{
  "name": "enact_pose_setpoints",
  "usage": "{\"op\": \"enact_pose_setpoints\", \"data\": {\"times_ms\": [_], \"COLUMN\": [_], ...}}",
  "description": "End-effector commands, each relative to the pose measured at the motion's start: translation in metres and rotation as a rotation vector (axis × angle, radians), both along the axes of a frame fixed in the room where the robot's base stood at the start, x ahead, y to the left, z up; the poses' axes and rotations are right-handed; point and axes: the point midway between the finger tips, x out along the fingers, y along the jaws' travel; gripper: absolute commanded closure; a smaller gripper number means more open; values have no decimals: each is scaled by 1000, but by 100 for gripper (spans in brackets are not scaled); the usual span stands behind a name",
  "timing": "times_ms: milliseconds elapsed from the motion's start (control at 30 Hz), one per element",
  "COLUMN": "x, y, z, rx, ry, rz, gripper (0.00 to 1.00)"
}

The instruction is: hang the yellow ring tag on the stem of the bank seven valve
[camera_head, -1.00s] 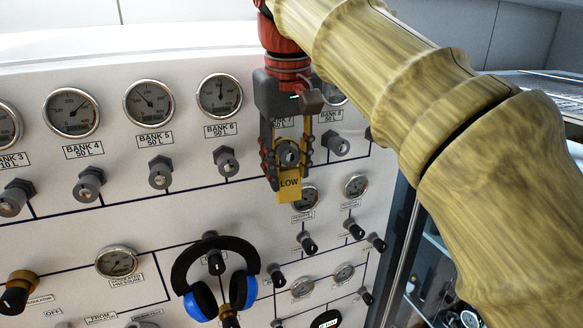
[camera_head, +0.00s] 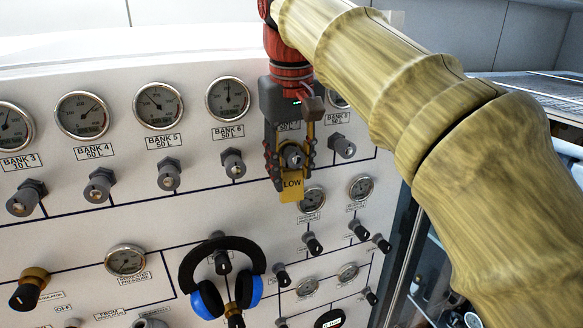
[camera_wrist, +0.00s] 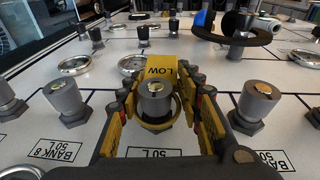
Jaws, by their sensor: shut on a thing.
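The yellow ring tag (camera_head: 292,187) has a tab reading LOW and hangs at the bank seven valve (camera_head: 293,157). In the wrist view the ring tag (camera_wrist: 163,70) shows its tab beyond the valve (camera_wrist: 154,98), and its loop appears to pass around the valve's grey body. How deep the loop sits on the stem is hard to tell. My gripper (camera_head: 291,165) is shut on the ring tag, its fingers on either side of the valve. In the wrist view my gripper (camera_wrist: 160,105) shows both fingers beside the loop. The bank 7 label is mostly hidden behind my gripper.
The bank 6 valve (camera_head: 233,164) and bank 8 valve (camera_head: 342,146) stand close on either side. Gauges line the panel above. Blue and black headphones (camera_head: 208,299) hang on the panel lower left. Small knobs and gauges sit below right.

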Motion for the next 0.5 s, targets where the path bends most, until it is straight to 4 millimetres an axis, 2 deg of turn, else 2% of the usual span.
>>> {"op": "enact_pose_setpoints", "data": {"times_ms": [67,100,500], "x": [0,0,0], "y": [0,0,0], "z": [0,0,0], "rx": [0,0,0], "ry": [0,0,0], "rz": [0,0,0], "gripper": [85,63,43]}}
